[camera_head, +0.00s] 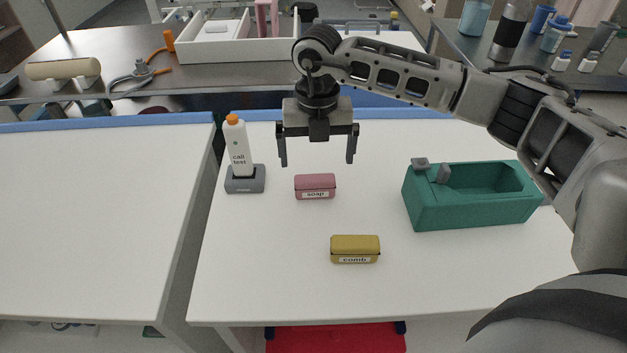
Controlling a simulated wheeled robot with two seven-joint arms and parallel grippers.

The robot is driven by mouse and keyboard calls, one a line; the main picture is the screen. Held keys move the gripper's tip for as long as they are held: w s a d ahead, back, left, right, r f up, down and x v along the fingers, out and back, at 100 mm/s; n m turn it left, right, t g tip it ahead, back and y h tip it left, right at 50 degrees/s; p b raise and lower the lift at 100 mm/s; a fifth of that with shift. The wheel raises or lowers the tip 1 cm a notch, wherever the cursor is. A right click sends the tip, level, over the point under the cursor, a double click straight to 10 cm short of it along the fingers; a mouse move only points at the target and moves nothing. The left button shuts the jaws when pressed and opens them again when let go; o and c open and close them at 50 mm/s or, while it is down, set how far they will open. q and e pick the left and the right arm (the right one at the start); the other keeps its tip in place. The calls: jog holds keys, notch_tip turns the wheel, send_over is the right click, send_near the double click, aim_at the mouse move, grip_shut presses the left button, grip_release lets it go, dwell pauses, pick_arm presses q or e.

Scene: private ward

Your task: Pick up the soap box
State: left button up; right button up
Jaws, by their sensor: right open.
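The pink soap box (315,184), labelled "soap", lies on the white table (270,270) near its middle. My right gripper (317,162) points down above and slightly behind the soap box, with its two fingers spread wide apart. Nothing is between the fingers, and they do not appear to touch the box. My left gripper is not in view.
A yellow comb box (355,248) lies in front of the soap box. A green open bin (465,210) stands to the right. Bare tabletop surrounds the soap box.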

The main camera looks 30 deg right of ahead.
aim_at(315, 179)
notch_tip(315, 179, down, 5)
jog(key=shift+w+r, duration=0.1)
jog(key=shift+r, duration=0.1)
jog(key=shift+w+d+f+p, duration=0.1)
jog(key=shift+w+f+p, duration=0.1)
jog(key=shift+f, duration=0.7)
jog(key=shift+w+a+f+p, duration=0.1)
jog(key=shift+f+p, duration=0.15)
jog(key=shift+f, duration=0.6)
jog(key=shift+w+d+f+p, duration=0.1)
jog(key=shift+f+p, duration=0.1)
jog(key=shift+f, duration=0.7)
jog(key=c, duration=1)
